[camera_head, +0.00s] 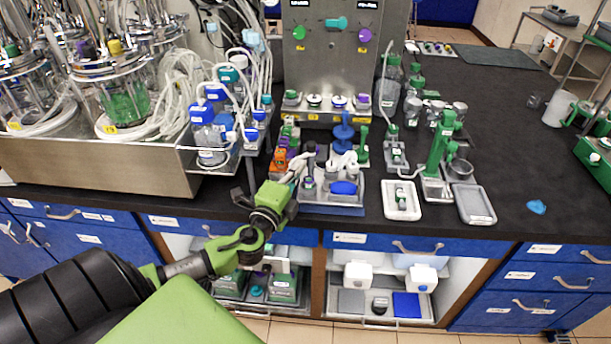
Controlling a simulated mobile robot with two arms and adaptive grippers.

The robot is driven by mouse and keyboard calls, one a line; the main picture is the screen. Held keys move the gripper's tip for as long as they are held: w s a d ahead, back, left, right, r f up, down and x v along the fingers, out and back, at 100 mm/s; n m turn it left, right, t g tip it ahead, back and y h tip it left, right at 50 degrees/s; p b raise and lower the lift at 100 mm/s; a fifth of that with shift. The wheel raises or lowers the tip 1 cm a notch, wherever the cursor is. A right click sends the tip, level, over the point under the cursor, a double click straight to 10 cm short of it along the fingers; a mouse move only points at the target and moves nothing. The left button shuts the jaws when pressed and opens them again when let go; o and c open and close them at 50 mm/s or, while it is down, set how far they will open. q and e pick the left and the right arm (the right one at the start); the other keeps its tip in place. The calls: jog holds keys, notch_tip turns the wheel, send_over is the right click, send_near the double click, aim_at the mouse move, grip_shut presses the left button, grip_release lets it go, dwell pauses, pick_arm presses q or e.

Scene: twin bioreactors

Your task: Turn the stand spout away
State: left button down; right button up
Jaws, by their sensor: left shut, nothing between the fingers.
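A green stand (437,153) stands upright on the black bench, right of centre. A short green part at its top points to the right and may be its spout; its exact direction is too small to tell. A small metal cup (460,170) is beside the column. My left gripper (244,190) is at the bench's front edge, well left of the stand and apart from it. It looks shut and empty, with the wrist partly hiding the fingers. My right gripper is out of the picture.
A blue rack (333,210) with several tools lies between my left gripper and the stand. A white tray (402,213) and a grey tray (474,216) lie in front of the stand. Glass bioreactor vessels (125,105) stand at the left.

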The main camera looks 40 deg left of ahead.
pick_arm(q)
jog(key=shift+s+a+b, duration=0.1)
jog(key=shift+a+b, duration=0.4)
jog(key=shift+a, duration=0.85)
